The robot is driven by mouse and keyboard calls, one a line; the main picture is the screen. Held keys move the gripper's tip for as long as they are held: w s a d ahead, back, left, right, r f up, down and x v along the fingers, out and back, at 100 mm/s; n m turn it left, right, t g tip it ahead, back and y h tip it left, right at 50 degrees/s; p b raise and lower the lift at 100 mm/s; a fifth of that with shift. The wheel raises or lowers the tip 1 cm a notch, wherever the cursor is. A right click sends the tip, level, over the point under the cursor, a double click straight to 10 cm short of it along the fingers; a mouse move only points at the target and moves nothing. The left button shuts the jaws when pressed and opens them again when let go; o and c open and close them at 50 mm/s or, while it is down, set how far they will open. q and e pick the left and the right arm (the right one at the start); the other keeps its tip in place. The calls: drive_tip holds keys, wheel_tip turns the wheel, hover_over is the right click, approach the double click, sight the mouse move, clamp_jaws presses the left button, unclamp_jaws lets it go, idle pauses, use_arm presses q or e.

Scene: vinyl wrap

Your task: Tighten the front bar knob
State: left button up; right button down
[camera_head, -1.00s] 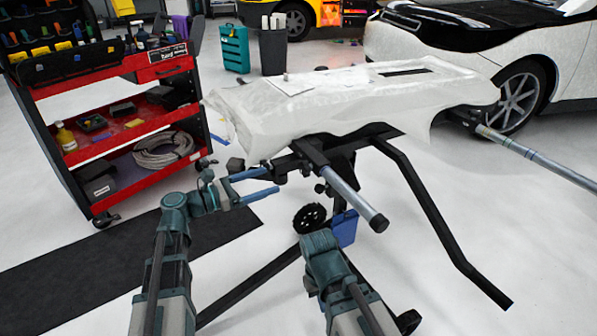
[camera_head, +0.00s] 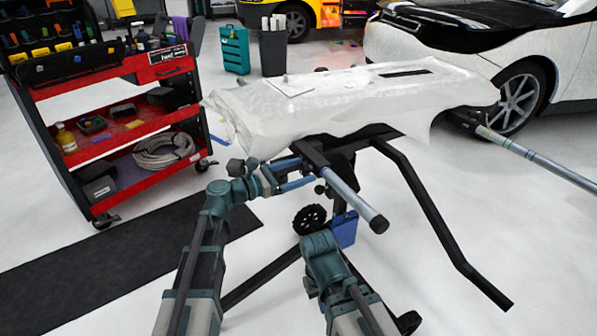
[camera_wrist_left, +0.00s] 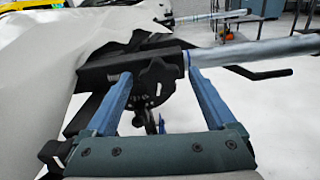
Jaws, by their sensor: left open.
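The wrapped stand's front bar (camera_head: 340,190) is a grey tube on a black bracket, pointing toward me under the white-covered panel (camera_head: 350,100). In the left wrist view the bar (camera_wrist_left: 260,50) runs off to the right. My left gripper (camera_head: 305,178) is open at the bracket, left of the bar. In the left wrist view its two blue fingers (camera_wrist_left: 158,76) stand apart, with a dark rounded, knob-like part (camera_wrist_left: 154,84) seen between them. I cannot tell whether the fingers touch it. My right arm shows at the bottom, but its gripper is not visible.
A red tool cart (camera_head: 130,140) stands at the left. A bent black stand leg (camera_head: 430,215) reaches out at the right. A white and black car (camera_head: 490,50) is at the back right. A dark mat (camera_head: 100,260) lies on the left floor.

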use_arm(q)
drive_tip(key=c, duration=1.4)
drive_tip(key=shift+o, duration=0.2)
